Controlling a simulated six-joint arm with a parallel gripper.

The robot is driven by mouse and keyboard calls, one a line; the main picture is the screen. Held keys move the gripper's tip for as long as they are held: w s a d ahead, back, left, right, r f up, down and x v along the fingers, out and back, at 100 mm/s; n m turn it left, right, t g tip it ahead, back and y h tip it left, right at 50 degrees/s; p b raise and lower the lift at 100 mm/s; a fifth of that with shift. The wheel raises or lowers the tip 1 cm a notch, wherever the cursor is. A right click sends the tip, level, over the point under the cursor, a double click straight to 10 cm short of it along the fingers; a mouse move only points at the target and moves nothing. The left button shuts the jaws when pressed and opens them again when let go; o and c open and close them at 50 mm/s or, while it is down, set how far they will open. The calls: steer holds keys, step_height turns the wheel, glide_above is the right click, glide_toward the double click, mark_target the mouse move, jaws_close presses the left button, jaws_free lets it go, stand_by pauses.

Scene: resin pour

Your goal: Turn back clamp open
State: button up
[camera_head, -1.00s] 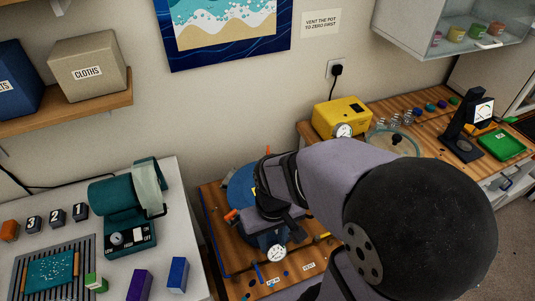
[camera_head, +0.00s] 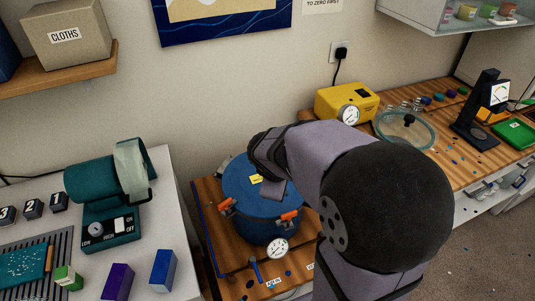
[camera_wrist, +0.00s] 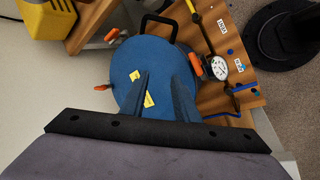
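The blue pot (camera_head: 258,222) stands on the wooden bench with its lid (camera_head: 240,180) on. Orange clamp handles show at its left (camera_head: 227,206) and front right (camera_head: 290,216) in the head view. The back clamp is hidden behind my arm there; in the wrist view an orange handle (camera_wrist: 102,87) at the lid's left edge appears to be it, pointing outward from the pot. The front right handle (camera_wrist: 196,66) also shows there. My gripper (camera_wrist: 162,62) is over the lid, fingers apart and empty, away from that left-edge handle. I cannot tell whether the fingers touch the lid.
A pressure gauge (camera_head: 277,248) sits at the pot's front. A yellow box with a dial (camera_head: 346,104) and a glass dish (camera_head: 404,128) stand to the right. A green machine (camera_head: 108,190) stands on the left table. The wall is close behind the pot.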

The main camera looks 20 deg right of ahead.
steer(key=w+d+f+n+t+b, duration=0.1)
steer(key=w+n+b, duration=0.1)
steer(key=w+b, duration=0.1)
steer(key=w+d+f+n+t+h+b, duration=0.1)
steer(key=w+f+n+b, duration=0.1)
steer(key=w+n+b, duration=0.1)
steer(key=w+d+f+n+t+b, duration=0.1)
steer(key=w+n+b, duration=0.2)
steer(key=w, duration=0.1)
steer(key=shift+w+d+f+t+h+b, duration=0.3)
steer(key=shift+d, duration=0.05)
steer(key=w+f+n+t+b, duration=0.1)
steer(key=w+n+b, duration=0.2)
steer(key=b, duration=0.1)
steer(key=w+n+t+b, duration=0.1)
steer(key=w+n+b, duration=0.2)
steer(key=n+b, duration=0.1)
steer(key=w+f+n+t+b, duration=0.1)
steer(key=w+n+t+b, duration=0.1)
steer(key=w+n+b, duration=0.2)
steer(key=shift+w+d+f, duration=0.1)
steer(key=shift+d+f, duration=0.1)
steer(key=shift+f, duration=0.15)
steer(key=shift+w+a+n+t+b, duration=0.1)
steer(key=shift+w+n+t+b, duration=0.55)
steer(key=shift+n, duration=0.55)
steer(key=shift+x, duration=3.65)
steer(key=shift+f, duration=0.1)
jaws_close()
